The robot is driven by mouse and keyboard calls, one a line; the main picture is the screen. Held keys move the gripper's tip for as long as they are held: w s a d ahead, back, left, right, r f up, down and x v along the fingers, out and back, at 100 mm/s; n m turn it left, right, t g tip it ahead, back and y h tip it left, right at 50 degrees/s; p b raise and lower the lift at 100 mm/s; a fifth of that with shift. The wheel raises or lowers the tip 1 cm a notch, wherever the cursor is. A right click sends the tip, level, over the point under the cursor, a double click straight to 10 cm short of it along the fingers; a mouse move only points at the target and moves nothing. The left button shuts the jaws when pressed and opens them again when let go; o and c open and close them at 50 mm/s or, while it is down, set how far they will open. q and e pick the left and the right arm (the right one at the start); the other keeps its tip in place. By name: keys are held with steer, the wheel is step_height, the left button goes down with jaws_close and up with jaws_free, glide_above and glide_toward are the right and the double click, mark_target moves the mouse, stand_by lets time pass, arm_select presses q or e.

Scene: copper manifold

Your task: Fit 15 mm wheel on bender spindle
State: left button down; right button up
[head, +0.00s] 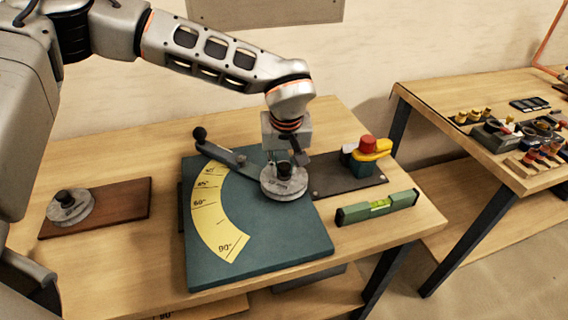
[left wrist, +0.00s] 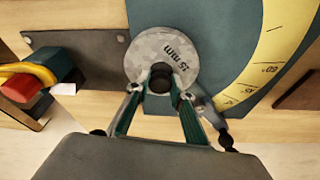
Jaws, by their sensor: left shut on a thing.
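The grey wheel (head: 284,186) has a black hub knob and a marking that looks like 15 mm in the left wrist view (left wrist: 160,52). My left gripper (head: 285,162) points down and is shut on the knob (left wrist: 160,79). The wheel is over the right part of the blue-green bender plate (head: 270,248), near the inner end of the lever arm (head: 226,154). The spindle is hidden, and I cannot tell whether the wheel sits on it or hovers just above. My right gripper is not in view.
A second grey wheel (head: 70,207) lies on a brown board (head: 128,205) at the left. A green level (head: 378,207) lies on the wooden table (head: 415,225) at the right. A red, yellow and green clamp-like device (head: 366,156) stands behind it. Another table with small parts (head: 505,135) is farther right.

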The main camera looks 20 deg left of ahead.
arm_select(q)
steer(key=c, duration=1.7)
jaws_free()
steer(key=o, duration=0.3)
steer(key=shift+o, duration=0.2)
